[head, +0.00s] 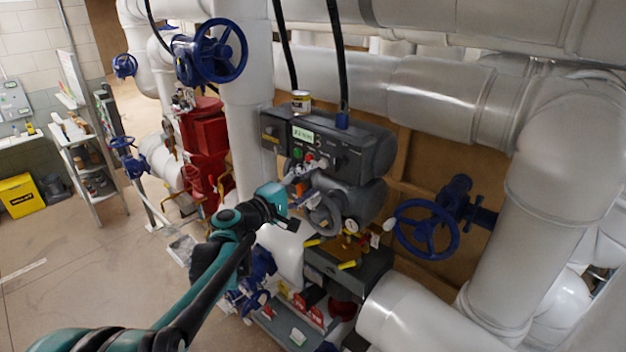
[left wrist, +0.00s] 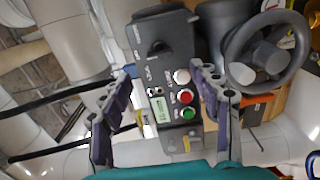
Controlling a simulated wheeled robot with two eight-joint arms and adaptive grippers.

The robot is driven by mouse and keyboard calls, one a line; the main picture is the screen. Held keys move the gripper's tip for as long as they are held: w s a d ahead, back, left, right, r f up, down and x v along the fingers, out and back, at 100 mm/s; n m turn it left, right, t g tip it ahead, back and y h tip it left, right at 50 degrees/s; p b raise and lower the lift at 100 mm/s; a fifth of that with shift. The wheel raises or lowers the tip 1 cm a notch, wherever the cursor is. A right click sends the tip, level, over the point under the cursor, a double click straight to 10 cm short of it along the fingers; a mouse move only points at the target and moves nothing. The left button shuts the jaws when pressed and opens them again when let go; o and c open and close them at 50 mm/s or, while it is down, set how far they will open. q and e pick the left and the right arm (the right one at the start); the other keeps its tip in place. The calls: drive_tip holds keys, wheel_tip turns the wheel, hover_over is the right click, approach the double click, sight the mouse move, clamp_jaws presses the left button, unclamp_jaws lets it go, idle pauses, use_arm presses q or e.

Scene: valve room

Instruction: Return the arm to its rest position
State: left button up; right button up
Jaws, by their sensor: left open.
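My left arm reaches in from the lower left of the head view, and its gripper (head: 291,224) is in front of the grey control unit (head: 345,142). In the left wrist view the gripper (left wrist: 160,100) is open, its two fingers wide apart with nothing between them. Between the fingers, farther off, is the control panel (left wrist: 158,70) with a lit display, a black knob, and white, red and green buttons. A grey handwheel (left wrist: 268,55) is to the right of the panel. My right gripper is in neither view.
A red machine (head: 205,140) is behind the arm. A shelf rack (head: 85,150) and a yellow box (head: 20,195) are at the left. The floor at left is largely clear.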

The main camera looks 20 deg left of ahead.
use_arm(q)
drive_tip(key=s+d+f+m+g+b, duration=0.2)
drive_tip(key=s+d+f+b, duration=0.25)
drive_tip(key=f, duration=0.35)
drive_tip(key=s+d+f+m+g+y+b, duration=0.1)
drive_tip(key=s+d+f+m+g+b, duration=0.15)
drive_tip(key=s+f+b, duration=0.35)
drive_tip(key=s+d+f+m+g+b, duration=0.25)
drive_tip(key=s+d+f, duration=0.2)
drive_tip(key=f, duration=0.45)
drive_tip(key=s+a+f+m+g+y+b, duration=0.1)
drive_tip(key=s+a+f+m+y+b, duration=0.1)
drive_tip(key=s+f+b, duration=0.4)
drive_tip(key=s+a+f+m+g+y+b, duration=0.1)
drive_tip(key=s+f+m+y+b, duration=0.3)
drive_tip(key=s+f, duration=0.5)
wheel_tip(320, 180, down, 8)
drive_tip(key=a+b, duration=0.1)
drive_tip(key=b, duration=0.1)
drive_tip(key=shift+s+b, duration=0.2)
drive_tip(key=shift+b, duration=0.1)
drive_tip(key=shift+a+f, duration=0.1)
